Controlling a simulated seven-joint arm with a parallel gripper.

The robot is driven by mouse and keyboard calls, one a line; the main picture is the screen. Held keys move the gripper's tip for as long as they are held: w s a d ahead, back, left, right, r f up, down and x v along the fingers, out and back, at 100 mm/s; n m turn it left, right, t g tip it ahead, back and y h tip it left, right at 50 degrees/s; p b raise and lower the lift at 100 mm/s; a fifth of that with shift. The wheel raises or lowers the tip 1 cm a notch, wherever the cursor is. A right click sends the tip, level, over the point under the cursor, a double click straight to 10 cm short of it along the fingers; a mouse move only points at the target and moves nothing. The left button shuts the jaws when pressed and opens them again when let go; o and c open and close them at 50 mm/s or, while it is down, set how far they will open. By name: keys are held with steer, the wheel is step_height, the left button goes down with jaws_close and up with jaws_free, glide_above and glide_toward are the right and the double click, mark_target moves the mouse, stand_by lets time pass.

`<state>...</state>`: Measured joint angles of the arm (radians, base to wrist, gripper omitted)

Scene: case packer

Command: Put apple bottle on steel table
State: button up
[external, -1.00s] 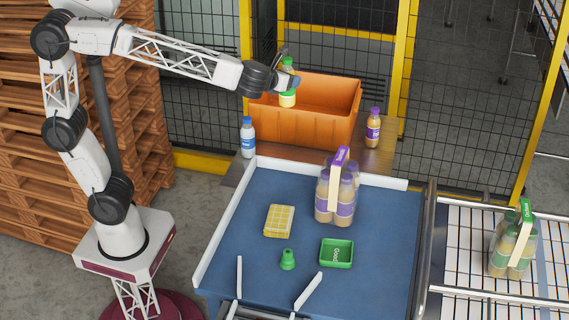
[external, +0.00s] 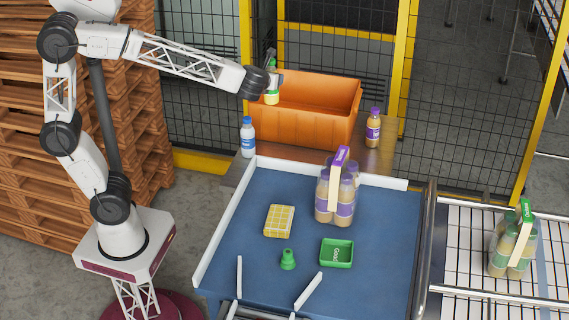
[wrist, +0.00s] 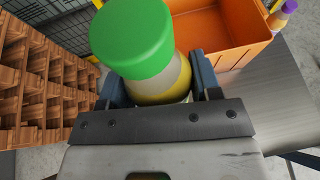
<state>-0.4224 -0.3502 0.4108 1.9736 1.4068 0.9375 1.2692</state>
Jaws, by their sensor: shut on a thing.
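The bottle is held up in the air by the left end of the orange crate. In the wrist view the bottle's green cap (wrist: 131,38) is large, and its body sits between the two fingers (wrist: 160,85). The lower part of the bottle is hidden there. The steel table (external: 382,160) holds the crate; its bare grey top also shows in the wrist view (wrist: 275,95).
The orange crate (external: 300,126) fills much of the table. A blue-labelled white bottle (external: 248,137) stands at its left, a purple-capped orange bottle (external: 373,127) at its right.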

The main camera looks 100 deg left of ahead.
step_height(320, 180, down, 15)
steer(key=shift+f, duration=0.1)
step_height(320, 180, down, 6)
stand_by(0.8)
steer(key=shift+f, duration=0.2)
steer(key=shift+f, duration=1.8)
steer(key=shift+f, duration=0.1)
steer(key=o, duration=1.1)
